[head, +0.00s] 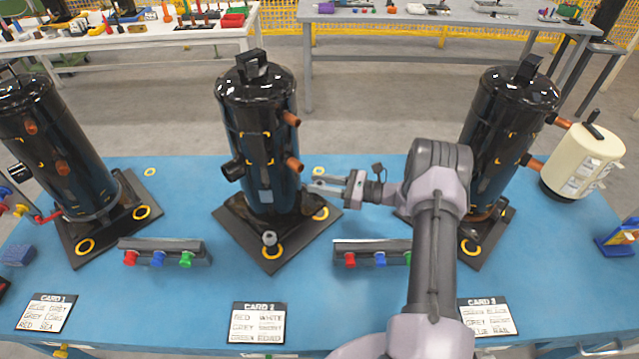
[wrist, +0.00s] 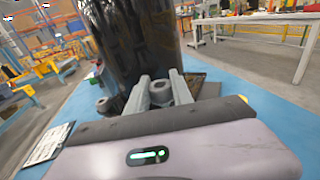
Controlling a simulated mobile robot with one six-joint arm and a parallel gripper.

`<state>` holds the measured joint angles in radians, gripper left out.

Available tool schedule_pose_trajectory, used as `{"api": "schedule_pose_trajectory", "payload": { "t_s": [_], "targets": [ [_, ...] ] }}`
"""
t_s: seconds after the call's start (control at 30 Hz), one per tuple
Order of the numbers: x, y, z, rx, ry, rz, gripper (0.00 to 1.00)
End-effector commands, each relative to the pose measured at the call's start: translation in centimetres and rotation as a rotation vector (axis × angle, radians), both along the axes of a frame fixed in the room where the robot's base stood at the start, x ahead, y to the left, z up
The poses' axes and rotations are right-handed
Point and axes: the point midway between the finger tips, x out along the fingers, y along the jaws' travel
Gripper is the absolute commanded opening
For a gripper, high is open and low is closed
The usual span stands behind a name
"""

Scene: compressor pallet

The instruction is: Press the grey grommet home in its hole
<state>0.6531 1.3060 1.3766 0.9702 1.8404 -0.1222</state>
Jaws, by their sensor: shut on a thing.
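My gripper (head: 325,184) reaches in from the right, beside the middle black compressor (head: 262,130) and above the right corner of its base plate (head: 240,235). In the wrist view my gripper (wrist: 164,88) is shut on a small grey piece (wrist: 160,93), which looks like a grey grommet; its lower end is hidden.
Compressors stand at left (head: 60,150) and right (head: 508,140). Holders with red, blue and green pieces (head: 163,252) (head: 372,248) lie in front. Cards (head: 258,322) line the front edge. A cream canister (head: 582,160) stands at far right.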

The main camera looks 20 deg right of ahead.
Motion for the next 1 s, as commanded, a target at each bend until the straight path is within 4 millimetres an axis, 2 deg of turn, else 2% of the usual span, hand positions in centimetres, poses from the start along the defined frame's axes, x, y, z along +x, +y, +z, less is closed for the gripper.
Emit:
{"api": "schedule_pose_trajectory", "payload": {
  "t_s": [0.03,0.1,0.3,1.0],
  "targets": [
    [0.0,0.0,-1.2,0.0,0.0,0.0,0.0],
    [0.0,0.0,-2.2,0.001,0.001,0.0,0.0],
    [0.0,0.0,-4.1,0.0,0.0,0.0,0.0],
    [0.0,0.0,-4.1,0.0,0.0,0.0,0.0]
  ]
}}
